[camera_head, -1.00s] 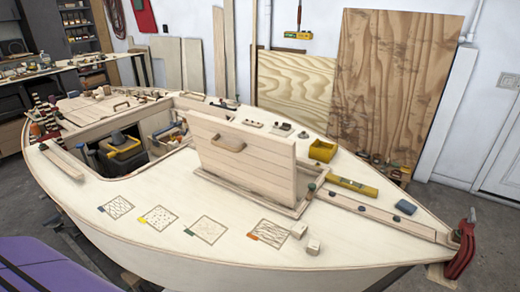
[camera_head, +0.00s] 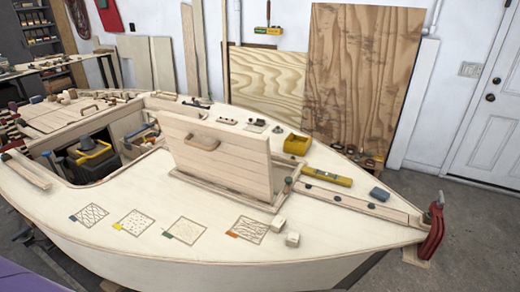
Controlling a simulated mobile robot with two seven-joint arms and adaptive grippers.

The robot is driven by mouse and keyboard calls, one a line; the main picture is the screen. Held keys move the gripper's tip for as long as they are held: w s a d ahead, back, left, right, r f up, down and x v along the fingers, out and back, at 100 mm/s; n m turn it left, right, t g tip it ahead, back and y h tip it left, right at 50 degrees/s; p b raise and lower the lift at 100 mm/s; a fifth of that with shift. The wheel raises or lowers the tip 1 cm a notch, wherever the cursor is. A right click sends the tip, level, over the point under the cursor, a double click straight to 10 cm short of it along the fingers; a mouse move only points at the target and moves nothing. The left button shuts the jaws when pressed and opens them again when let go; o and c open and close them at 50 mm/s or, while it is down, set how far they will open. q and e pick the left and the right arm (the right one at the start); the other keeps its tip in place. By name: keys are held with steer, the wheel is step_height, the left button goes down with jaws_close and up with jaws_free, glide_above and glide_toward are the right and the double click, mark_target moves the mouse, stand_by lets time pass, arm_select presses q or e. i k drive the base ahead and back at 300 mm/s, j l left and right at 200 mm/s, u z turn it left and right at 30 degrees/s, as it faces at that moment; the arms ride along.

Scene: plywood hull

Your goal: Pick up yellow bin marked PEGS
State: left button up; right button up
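A small open yellow bin (camera_head: 297,144) sits on the boat's deck, behind and right of the raised wooden hatch panel (camera_head: 215,150). It looks upright, and nothing touches it from above. Any lettering on it is too small to read. Neither of my grippers shows in the head view.
The plywood hull (camera_head: 130,215) fills the middle. Open floor (camera_head: 480,235) lies to the right, before a white door (camera_head: 492,125).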

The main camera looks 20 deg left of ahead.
mark_target(295, 145)
steer(key=i+l+z, duration=1.05)
steer(key=i, duration=0.65)
steer(key=i+l+z, duration=0.1)
steer(key=i+l, duration=0.15)
steer(key=i, duration=0.45)
steer(key=i+j+u, duration=0.1)
steer(key=i+u, duration=0.4)
steer(key=i, duration=0.2)
steer(key=i+l+u, duration=0.2)
steer(key=i+u, duration=0.25)
steer(key=i, duration=0.2)
steer(key=i+u, duration=0.3)
steer(key=u, duration=0.15)
steer(key=i+u, duration=0.35)
steer(key=u, duration=0.15)
steer(key=i+l+u, duration=0.15)
steer(key=i+u, duration=0.15)
steer(key=u, duration=0.15)
